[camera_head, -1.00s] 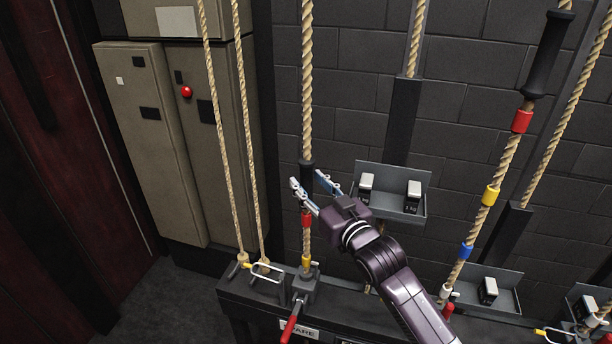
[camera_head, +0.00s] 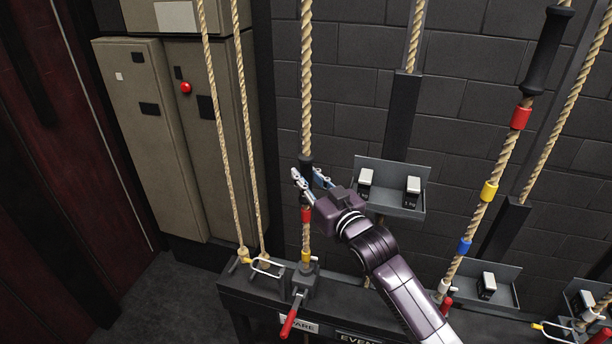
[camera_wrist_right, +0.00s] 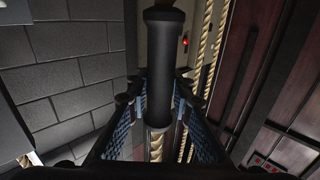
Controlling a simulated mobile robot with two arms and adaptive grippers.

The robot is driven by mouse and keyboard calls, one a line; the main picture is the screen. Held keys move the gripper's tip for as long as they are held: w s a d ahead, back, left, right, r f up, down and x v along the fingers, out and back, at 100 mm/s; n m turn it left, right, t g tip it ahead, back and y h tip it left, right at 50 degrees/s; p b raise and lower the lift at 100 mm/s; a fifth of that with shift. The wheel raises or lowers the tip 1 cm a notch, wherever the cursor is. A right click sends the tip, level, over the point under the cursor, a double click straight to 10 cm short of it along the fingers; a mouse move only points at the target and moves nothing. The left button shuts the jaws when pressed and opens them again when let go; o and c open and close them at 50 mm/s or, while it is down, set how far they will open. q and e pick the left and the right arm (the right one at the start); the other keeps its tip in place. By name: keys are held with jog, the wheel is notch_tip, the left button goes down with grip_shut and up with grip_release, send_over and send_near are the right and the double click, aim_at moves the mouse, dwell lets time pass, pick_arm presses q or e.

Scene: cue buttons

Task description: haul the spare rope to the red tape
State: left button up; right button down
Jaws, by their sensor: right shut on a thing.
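The spare rope (camera_head: 306,85) hangs at center-left, above a plate (camera_head: 299,325) whose visible letters read "ARE". It carries a black grip sleeve (camera_head: 306,161), then red tape (camera_head: 306,215) and yellow tape (camera_head: 306,257) lower down. My right gripper (camera_head: 307,178) is shut on the black sleeve, a little above the red tape. In the right wrist view the sleeve (camera_wrist_right: 162,70) stands between the blue-padded fingers, which partly hide it; pale rope (camera_wrist_right: 157,143) shows beneath. A red-handled lever (camera_head: 289,322) sticks out below the rope. My left gripper is not in view.
Two thinner ropes (camera_head: 240,120) hang to the left, before beige cabinets (camera_head: 160,160). A tray (camera_head: 405,201) with two small weights is fixed right of the gripper. Another rope (camera_head: 500,165) with red, yellow and blue bands hangs further right. A dark rail (camera_head: 245,292) runs below.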

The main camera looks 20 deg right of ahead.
aim_at(308, 229)
jog(key=shift+f, duration=0.1)
notch_tip(308, 229, down, 17)
jog(key=b, duration=0.9)
jog(key=shift+b, duration=0.3)
jog(key=c, duration=1.7)
grip_release()
jog(key=shift+s, duration=0.25)
jog(key=s, duration=0.3)
jog(key=s+d, duration=0.1)
jog(key=s, duration=0.3)
jog(key=s+d, duration=0.1)
jog(key=s, duration=0.3)
jog(key=shift+s+d, duration=0.15)
jog(key=shift+s, duration=0.05)
